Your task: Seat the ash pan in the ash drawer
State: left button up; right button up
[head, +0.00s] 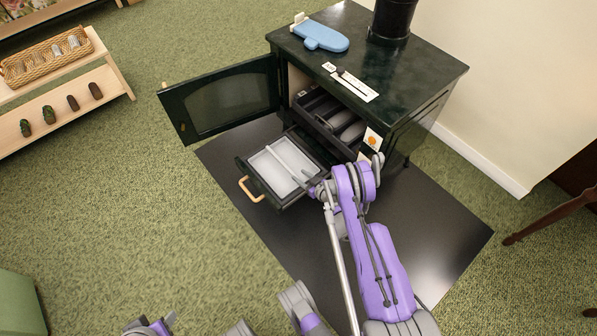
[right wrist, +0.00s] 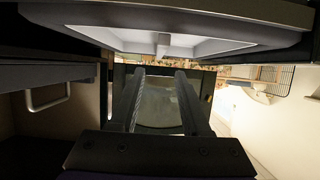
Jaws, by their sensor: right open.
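The ash drawer (head: 265,184) is pulled out from the dark green stove (head: 425,95), with a wooden loop handle on its front. The pale ash pan (head: 278,166) lies inside the drawer's outline; I cannot tell if it is fully flat on the floor of it. A thin grey bar crosses over the pan. My right gripper (head: 314,186) is at the drawer's right side, close to the pan. In the right wrist view its two fingers (right wrist: 160,90) stand apart with nothing between them. My left gripper (head: 150,325) is cut off at the bottom edge, far from the drawer.
The stove's glazed door (head: 232,101) is swung open to the left above the drawer. The open firebox (head: 318,106) holds dark grey shapes. A blue mitt (head: 322,36) lies on the stove top. A low wooden shelf (head: 75,112) stands at left; the green carpet between is clear.

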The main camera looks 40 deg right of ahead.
jog(key=shift+s+r, duration=0.15)
jog(key=shift+a+r, duration=0.1)
jog(key=shift+r, duration=0.1)
jog(key=w+a+r+g+y, duration=0.1)
jog(key=a+r, duration=0.3)
jog(key=r, duration=0.3)
jog(key=w+a+r+g, duration=0.1)
jog(key=w+a+r, duration=0.1)
jog(key=a+r, duration=0.35)
jog(key=w+a+r+g+y, duration=0.1)
jog(key=a+r+g, duration=0.1)
jog(key=r, duration=0.6)
jog(key=s+a+r+g, duration=0.2)
jog(key=s+a+r, duration=0.5)
jog(key=s+r, duration=0.3)
jog(key=s+a+r+g+h, duration=0.1)
jog(key=s+r, duration=0.2)
jog(key=s, duration=0.8)
jog(key=s+a+r+g+h, duration=0.1)
jog(key=s+a+r+h, duration=0.1)
jog(key=s, duration=1)
jog(key=shift+s+r+m+g, duration=0.2)
jog(key=shift+r+m+g, duration=0.2)
jog(key=shift+r, duration=0.25)
